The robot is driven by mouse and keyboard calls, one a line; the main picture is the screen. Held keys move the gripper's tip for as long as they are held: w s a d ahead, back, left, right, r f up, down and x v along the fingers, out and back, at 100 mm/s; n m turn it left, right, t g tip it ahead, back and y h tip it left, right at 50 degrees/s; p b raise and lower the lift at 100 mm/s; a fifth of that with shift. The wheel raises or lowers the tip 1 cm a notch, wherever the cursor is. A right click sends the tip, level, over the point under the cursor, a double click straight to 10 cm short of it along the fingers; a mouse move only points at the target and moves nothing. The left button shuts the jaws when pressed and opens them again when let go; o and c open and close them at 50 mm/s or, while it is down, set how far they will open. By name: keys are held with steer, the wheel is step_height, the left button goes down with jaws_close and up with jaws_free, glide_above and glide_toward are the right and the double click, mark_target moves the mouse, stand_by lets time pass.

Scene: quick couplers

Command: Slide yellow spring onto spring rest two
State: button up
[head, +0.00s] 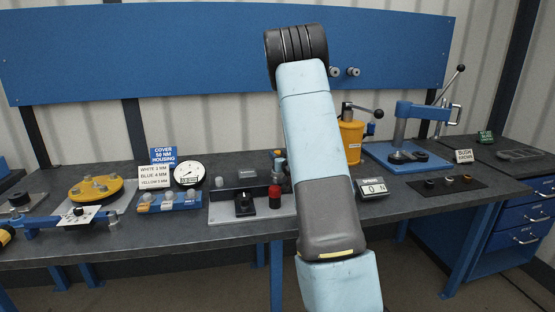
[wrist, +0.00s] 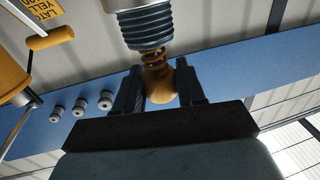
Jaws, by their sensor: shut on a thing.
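My gripper (wrist: 159,84) is shut in the wrist view on a rounded yellow-orange piece (wrist: 160,86). A short orange coil, which I take as part of the yellow spring (wrist: 152,57), shows just beyond that piece. Beyond the coil is a blue-grey ribbed cylinder (wrist: 147,27) with a silver end; the coil appears close against it, but contact is unclear. In the head view my arm hides the gripper and what it holds. A blue tray (head: 169,207) with several small domed pieces stands on the bench. I cannot tell which feature is spring rest two.
A grey block with a black box (head: 233,198) and a red knob (head: 275,191) lies left of my arm. Pegs (head: 352,72) project from the blue back panel.

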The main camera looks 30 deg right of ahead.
steer(key=shift+r, duration=1.35)
steer(key=shift+r, duration=0.15)
steer(key=shift+r, duration=1.9)
